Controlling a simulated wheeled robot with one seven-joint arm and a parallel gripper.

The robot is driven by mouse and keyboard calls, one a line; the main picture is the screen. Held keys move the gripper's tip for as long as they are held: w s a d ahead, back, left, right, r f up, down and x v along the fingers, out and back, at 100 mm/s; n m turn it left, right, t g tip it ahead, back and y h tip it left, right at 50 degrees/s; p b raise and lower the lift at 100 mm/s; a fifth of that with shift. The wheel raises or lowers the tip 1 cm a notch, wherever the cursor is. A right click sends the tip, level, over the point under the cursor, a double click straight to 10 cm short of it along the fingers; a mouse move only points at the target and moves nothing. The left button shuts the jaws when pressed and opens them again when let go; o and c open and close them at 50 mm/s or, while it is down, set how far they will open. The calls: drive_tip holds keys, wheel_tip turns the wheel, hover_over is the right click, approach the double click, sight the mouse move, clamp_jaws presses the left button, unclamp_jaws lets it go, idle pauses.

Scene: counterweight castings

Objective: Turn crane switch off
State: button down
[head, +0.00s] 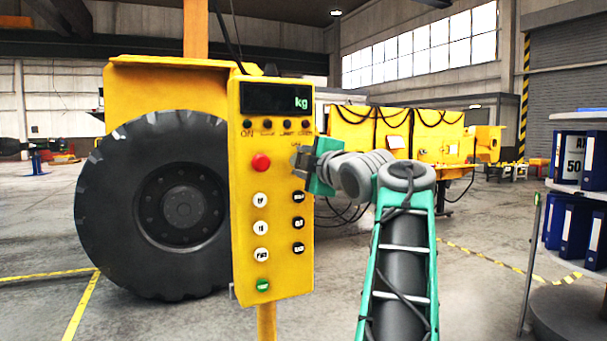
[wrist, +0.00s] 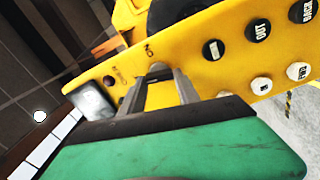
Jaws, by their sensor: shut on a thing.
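The crane control box (head: 272,205) is a tall yellow panel on a post, with a dark display (head: 275,98) reading "kg" at its top. A red button (head: 261,162) stands out on its face. Several black and white buttons and one green button (head: 262,285) sit below it. My gripper (head: 297,156) is at the panel's right edge, level with the red button. In the wrist view my gripper (wrist: 160,78) is shut on a small grey switch at the yellow panel (wrist: 195,55). The fingers hide most of the switch, so its position cannot be read.
A big black tyre (head: 182,206) stands behind the box at the left. A yellow machine (head: 350,130) with cables is farther back. At the right is a shelf with blue binders (head: 570,155). The floor between the box and the shelf is largely open.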

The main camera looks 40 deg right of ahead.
drive_tip(key=shift+f+n+b, duration=0.15)
drive_tip(key=shift+n+b, duration=0.5)
drive_tip(key=shift+n, duration=0.55)
drive_tip(key=c, duration=0.9)
unclamp_jaws()
drive_tip(key=shift+s, duration=0.1)
drive_tip(key=v, duration=0.7)
drive_tip(key=shift+s+a+b, duration=0.15)
drive_tip(key=shift+s+b, duration=0.15)
